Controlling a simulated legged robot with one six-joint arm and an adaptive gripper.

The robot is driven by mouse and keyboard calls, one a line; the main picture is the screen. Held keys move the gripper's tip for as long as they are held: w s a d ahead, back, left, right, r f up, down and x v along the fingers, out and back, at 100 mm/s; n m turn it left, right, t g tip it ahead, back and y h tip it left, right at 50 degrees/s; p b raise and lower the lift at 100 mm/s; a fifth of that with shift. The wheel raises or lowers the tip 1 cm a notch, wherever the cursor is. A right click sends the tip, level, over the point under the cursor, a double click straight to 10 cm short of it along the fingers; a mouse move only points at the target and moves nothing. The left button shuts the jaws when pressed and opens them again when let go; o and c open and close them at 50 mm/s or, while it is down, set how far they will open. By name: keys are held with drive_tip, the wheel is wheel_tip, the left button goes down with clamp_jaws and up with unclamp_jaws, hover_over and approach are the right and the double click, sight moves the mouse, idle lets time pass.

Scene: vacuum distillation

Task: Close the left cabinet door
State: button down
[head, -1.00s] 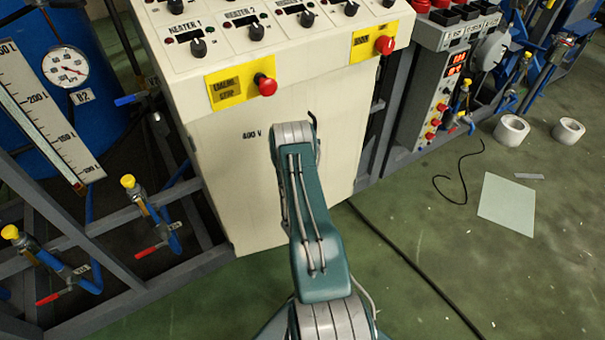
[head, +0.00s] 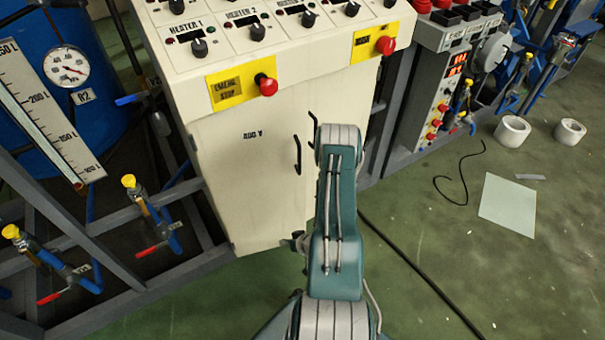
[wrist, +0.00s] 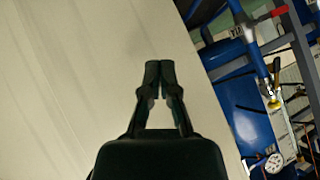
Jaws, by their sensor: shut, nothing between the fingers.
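The beige cabinet stands at the centre of the head view. Its left door (head: 235,185) carries a voltage label and a black handle (head: 297,155). The door looks flush or nearly flush with the front; a small gap cannot be told. The right door is mostly behind my arm, with its black handle (head: 313,128) showing. In the wrist view my gripper (wrist: 159,68) is shut and empty, in front of a large beige panel (wrist: 70,70). Contact with that panel cannot be told.
A sloped control panel with a red emergency button (head: 267,86) tops the cabinet. A blue tank (head: 50,130) and grey frame stand at left. A black cable (head: 425,275) and a pale sheet (head: 508,207) lie on the green floor at right.

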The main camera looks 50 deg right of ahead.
drive_tip(key=d+r+m+t+h, duration=0.2)
drive_tip(key=d+r+t+h, duration=0.2)
drive_tip(key=d+r+h, duration=0.25)
drive_tip(key=t+h, duration=0.1)
drive_tip(key=h, duration=0.4)
approach(303, 173)
drive_tip(key=w+d, duration=0.1)
drive_tip(key=w, duration=0.1)
drive_tip(key=w+d+r, duration=0.1)
drive_tip(key=w, duration=0.1)
drive_tip(key=w+d+r, duration=0.1)
drive_tip(key=w, duration=0.2)
drive_tip(key=shift+d+r, duration=0.2)
drive_tip(key=shift+d, duration=0.1)
drive_tip(key=shift+y, duration=0.25)
drive_tip(key=w+d+n+t+y, duration=0.1)
drive_tip(key=w+d+n+y, duration=0.1)
drive_tip(key=w, duration=0.6)
drive_tip(key=shift+d+r+t+y, duration=0.3)
drive_tip(key=shift+d+y, duration=0.1)
drive_tip(key=shift+d, duration=0.45)
